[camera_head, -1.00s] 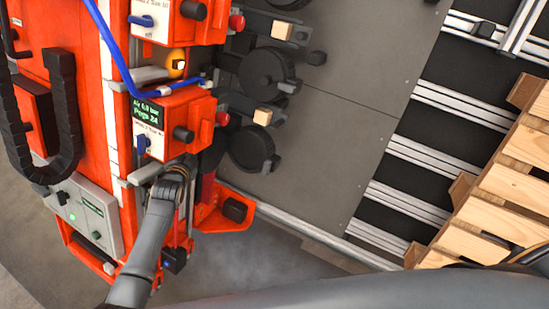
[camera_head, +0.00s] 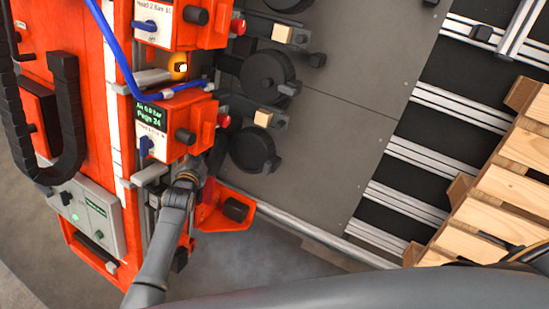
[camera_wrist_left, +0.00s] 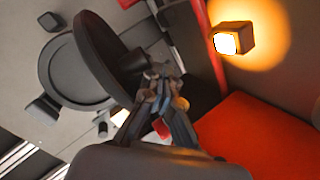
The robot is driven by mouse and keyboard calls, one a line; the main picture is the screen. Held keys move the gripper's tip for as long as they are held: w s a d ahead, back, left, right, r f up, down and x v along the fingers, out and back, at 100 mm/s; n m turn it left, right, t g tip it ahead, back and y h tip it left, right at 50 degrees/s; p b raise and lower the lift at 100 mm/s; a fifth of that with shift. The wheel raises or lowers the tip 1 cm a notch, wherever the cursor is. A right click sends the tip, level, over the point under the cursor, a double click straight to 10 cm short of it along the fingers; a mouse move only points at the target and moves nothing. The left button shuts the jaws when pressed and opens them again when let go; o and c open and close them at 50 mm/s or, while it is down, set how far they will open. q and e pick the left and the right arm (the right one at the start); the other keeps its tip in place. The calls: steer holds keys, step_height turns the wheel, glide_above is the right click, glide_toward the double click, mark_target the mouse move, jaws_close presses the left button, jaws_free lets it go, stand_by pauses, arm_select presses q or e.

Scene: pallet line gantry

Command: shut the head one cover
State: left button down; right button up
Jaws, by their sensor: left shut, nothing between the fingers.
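The lower red head unit (camera_head: 172,125) carries a small green display; its label is hard to read. Beside it a black round part (camera_head: 252,150) lies over the grey plate. In the left wrist view a black disc-shaped cover (camera_wrist_left: 98,50) stands tilted away from a round dark face (camera_wrist_left: 68,75), so it looks open. My left gripper (camera_wrist_left: 160,95) is shut and empty, its fingertips close to the hub on the cover's back; I cannot tell whether they touch. In the head view its fingers are hidden behind my wrist.
A lit orange lamp (camera_wrist_left: 232,40) and red housing (camera_wrist_left: 265,135) are close right of the gripper. A blue hose (camera_head: 120,65) crosses the head units. The upper head unit (camera_head: 180,22) stands above. A wooden pallet (camera_head: 500,195) is at the right.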

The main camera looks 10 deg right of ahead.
mark_target(210, 161)
arm_select(q)
steer(key=shift+s+d+p, duration=0.35)
steer(key=shift+s+d, duration=0.5)
steer(key=shift+d, duration=0.2)
steer(key=shift+s+d+f, duration=0.1)
steer(key=shift+s+d, duration=0.25)
steer(key=shift+d, duration=0.1)
steer(key=d, duration=0.1)
steer(key=s+d, duration=0.1)
steer(key=shift+d+f, duration=0.1)
steer(key=shift+d, duration=0.2)
